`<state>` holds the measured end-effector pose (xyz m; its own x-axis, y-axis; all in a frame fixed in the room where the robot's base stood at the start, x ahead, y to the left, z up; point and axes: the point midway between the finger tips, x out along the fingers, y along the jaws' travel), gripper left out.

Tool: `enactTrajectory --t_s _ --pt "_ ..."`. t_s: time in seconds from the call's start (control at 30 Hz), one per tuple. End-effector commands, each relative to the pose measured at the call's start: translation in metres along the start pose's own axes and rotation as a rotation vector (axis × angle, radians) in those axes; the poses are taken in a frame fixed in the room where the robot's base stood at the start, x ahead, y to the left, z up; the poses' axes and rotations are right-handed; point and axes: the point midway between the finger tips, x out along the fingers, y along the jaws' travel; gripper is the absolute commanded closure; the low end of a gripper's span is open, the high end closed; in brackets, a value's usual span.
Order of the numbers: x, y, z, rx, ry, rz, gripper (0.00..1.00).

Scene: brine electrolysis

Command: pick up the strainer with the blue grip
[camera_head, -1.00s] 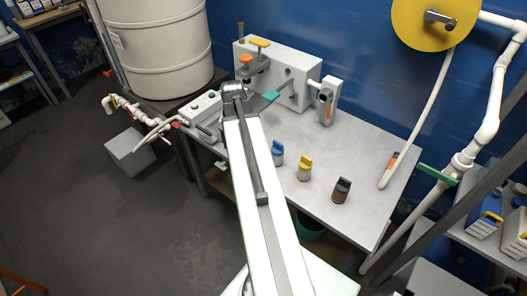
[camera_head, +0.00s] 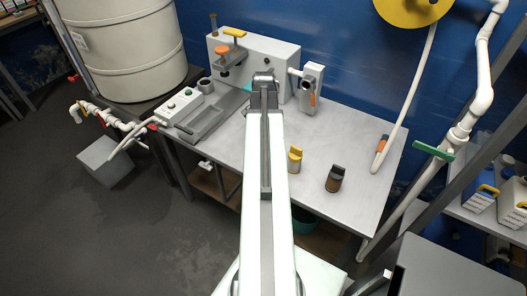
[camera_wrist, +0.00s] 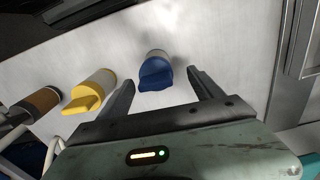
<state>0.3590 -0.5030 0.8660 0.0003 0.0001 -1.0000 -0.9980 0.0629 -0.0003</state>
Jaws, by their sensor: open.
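The strainer with the blue grip (camera_wrist: 155,71) stands on the grey metal table (camera_head: 232,141). It shows in the wrist view just beyond and between the fingers of my gripper (camera_wrist: 161,80), a little toward the left of the right finger. The fingers are open on either side, and I cannot tell the height gap. In the head view my arm hides it. The strainer with the yellow grip (camera_head: 294,159) stands to its right in the head view; it also shows in the wrist view (camera_wrist: 89,91). A brown one with a dark grip (camera_head: 335,179) stands further right.
A white block with orange and yellow handles (camera_head: 253,60) stands at the table's back. A grey tray (camera_head: 205,121) and a control box (camera_head: 180,106) lie at the left. A white hose with an orange end (camera_head: 380,150) hangs at the right.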

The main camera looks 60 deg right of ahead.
Motion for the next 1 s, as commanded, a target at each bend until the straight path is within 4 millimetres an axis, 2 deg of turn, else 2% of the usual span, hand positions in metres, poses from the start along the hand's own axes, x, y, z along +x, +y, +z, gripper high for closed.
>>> enactTrajectory --t_s 0.03,0.27,0.53,0.6,0.8,0.83,0.87,1.0 --pt "0.013 0.000 0.000 -0.001 0.000 0.000 0.25" --pt "0.019 0.001 0.001 -0.002 0.000 0.000 0.25" --pt "0.063 0.005 0.003 -0.003 0.000 0.000 0.25" --pt "0.067 0.005 0.003 -0.003 0.000 -0.001 0.25" --pt "0.063 0.005 0.003 -0.004 0.000 -0.001 0.25" --pt "0.063 0.005 0.003 -0.004 0.000 -0.001 0.27" --pt "0.063 0.005 0.003 -0.004 0.000 -0.001 0.36" --pt "0.063 0.005 0.003 -0.004 0.000 -0.001 0.75"
